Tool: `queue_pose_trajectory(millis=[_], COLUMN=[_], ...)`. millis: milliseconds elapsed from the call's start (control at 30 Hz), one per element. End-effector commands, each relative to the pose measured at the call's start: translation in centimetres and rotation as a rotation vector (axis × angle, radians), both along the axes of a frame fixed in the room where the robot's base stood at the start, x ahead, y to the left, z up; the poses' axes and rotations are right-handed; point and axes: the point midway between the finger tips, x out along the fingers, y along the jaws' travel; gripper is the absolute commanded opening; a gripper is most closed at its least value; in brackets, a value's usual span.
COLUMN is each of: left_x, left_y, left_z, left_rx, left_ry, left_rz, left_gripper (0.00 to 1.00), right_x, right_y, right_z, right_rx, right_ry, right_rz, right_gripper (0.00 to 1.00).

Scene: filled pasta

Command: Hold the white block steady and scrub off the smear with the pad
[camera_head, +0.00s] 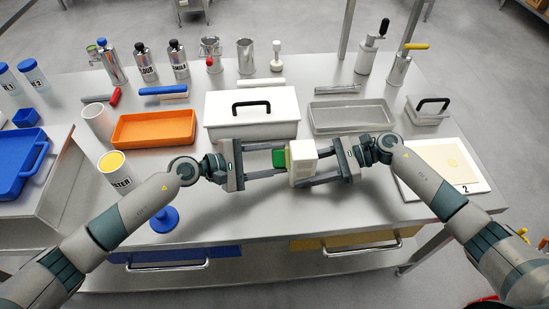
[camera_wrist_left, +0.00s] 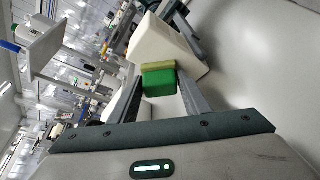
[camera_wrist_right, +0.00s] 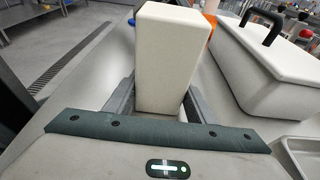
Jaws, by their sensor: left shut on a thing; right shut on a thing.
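The white block (camera_head: 303,156) is above the front middle of the table. My right gripper (camera_head: 312,162) is shut on it from the right; its fingers lie along the block's sides in the right wrist view (camera_wrist_right: 168,60). My left gripper (camera_head: 276,160) is shut on the pad, which has a green part (camera_head: 280,158) and a yellowish layer. In the left wrist view, the green part (camera_wrist_left: 158,82) is between the fingers and the yellowish layer (camera_wrist_left: 157,67) faces the block (camera_wrist_left: 165,42), at or very near its face. I cannot see the smear; that face is largely hidden.
A white lidded box (camera_head: 252,130) stands just behind the grippers. An orange tray (camera_head: 155,145) is at left, a grey tray (camera_head: 375,118) at back right. A white board (camera_head: 478,186) marked 2 lies right.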

Motion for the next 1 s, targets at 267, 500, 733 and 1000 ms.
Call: queue_pose_trajectory(millis=[267, 500, 733, 1000], left_x=[0.0, 0.0, 0.0, 0.0], left_y=[1.5, 3.5, 5.4, 6.9], left_z=[0.0, -0.1, -0.1, 0.0], left_rx=[0.0, 0.001, 0.002, 0.0], left_ry=[0.0, 0.002, 0.001, 0.001], left_rz=[0.001, 0.002, 0.001, 0.001], left_gripper=[0.25, 0.25, 0.25, 0.25], right_x=[-0.1, 0.0, 0.0, 0.0], right_y=[0.1, 0.0, 0.0, 0.0], right_z=[0.0, 0.0, 0.0, 0.0], right_rx=[0.001, 0.0, 0.0, 0.0], right_ry=[0.001, 0.0, 0.0, 0.0], right_rz=[0.002, 0.0, -0.001, -0.001], right_gripper=[0.32, 0.32, 0.32, 0.32])
